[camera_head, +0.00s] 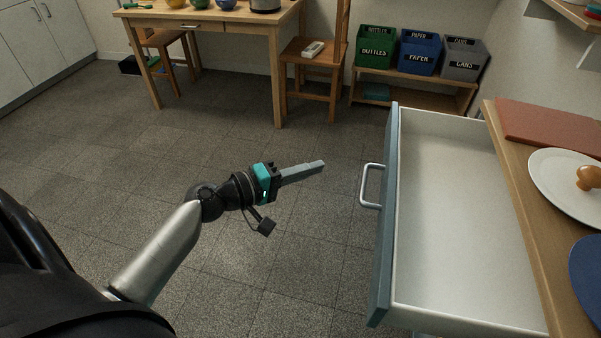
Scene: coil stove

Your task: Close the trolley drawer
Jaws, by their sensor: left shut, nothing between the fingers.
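The trolley drawer (455,220) is pulled out, with an empty white inside and a blue-grey front panel (384,240). A silver bar handle (365,186) sits on the outer side of that panel. My left gripper (318,165) is shut and empty. It is in the air to the left of the handle, with its fingertips pointing right toward it and a gap between them. The trolley (535,235) has a wooden top on the right. My right gripper does not show.
On the trolley top are a reddish-brown board (545,128), a white plate (560,180) with a wooden knob-like item, and a blue plate (588,270). A wooden table (215,22), a chair (312,70) and sorting bins (417,52) stand at the back. The tiled floor left of the drawer is clear.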

